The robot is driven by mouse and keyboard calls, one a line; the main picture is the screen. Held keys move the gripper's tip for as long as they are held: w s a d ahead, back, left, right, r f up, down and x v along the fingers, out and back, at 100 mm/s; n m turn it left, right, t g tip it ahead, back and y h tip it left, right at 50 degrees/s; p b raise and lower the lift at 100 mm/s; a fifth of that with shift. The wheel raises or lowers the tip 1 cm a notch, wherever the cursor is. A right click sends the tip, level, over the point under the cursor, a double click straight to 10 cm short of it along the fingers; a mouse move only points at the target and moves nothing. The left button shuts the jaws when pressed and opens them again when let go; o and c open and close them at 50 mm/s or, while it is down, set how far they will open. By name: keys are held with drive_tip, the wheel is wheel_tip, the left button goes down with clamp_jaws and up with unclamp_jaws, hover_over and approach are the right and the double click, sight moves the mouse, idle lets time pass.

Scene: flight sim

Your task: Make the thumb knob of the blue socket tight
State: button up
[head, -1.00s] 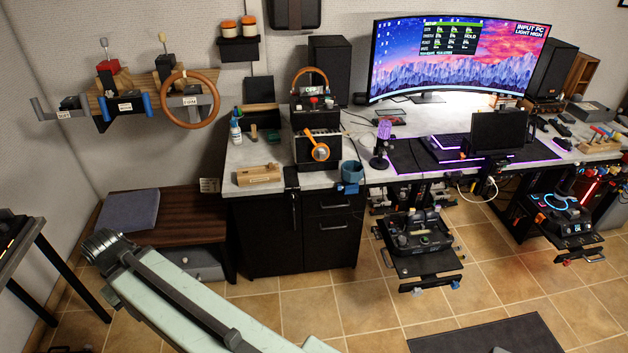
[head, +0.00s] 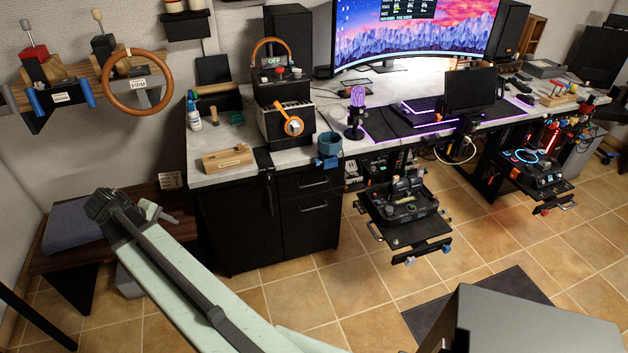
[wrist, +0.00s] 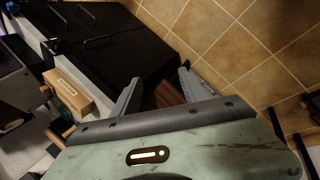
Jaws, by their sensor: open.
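A blue cup-shaped socket (head: 330,145) sits at the front edge of the desk, right of the black control box. Blue clamp-like parts (head: 326,162) show just below it at the edge. They are too small to tell which is the thumb knob or how tight it is. My gripper (wrist: 160,78) is open and empty in the wrist view, its two grey fingers apart, with the dark cabinet and brown wood behind them. In the head view my arm's end is at the left, over the low bench, well away from the socket. I cannot make out the socket in the wrist view.
A wooden block (head: 228,159) lies on the desk's left part; it also shows in the wrist view (wrist: 68,92). The black drawer cabinet (head: 268,225) stands below. A pulled-out tray (head: 403,235) juts out right of it. The tiled floor before the cabinet is clear.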

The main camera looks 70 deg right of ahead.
drive_tip(key=s+d+f+g+h+b, duration=0.1)
drive_tip(key=s+d+f+b, duration=0.15)
drive_tip(key=d, duration=0.45)
drive_tip(key=s+d+f+h+b, duration=0.1)
drive_tip(key=d+f+b, duration=0.15)
drive_tip(key=d, duration=0.55)
drive_tip(key=n+g+h+b, duration=0.1)
drive_tip(key=g+h+b, duration=0.4)
drive_tip(key=g+b, duration=0.3)
approach(315, 163)
drive_tip(key=s+t+b, duration=0.1)
drive_tip(key=s, duration=0.1)
drive_tip(key=x, duration=0.2)
drive_tip(key=b+x, duration=0.1)
drive_tip(key=x, duration=0.2)
drive_tip(key=b+x, duration=0.1)
drive_tip(key=x, duration=0.2)
drive_tip(key=shift+w+d+r, duration=0.1)
drive_tip(key=shift+w+d, duration=0.2)
drive_tip(key=shift+w, duration=0.1)
clamp_jaws()
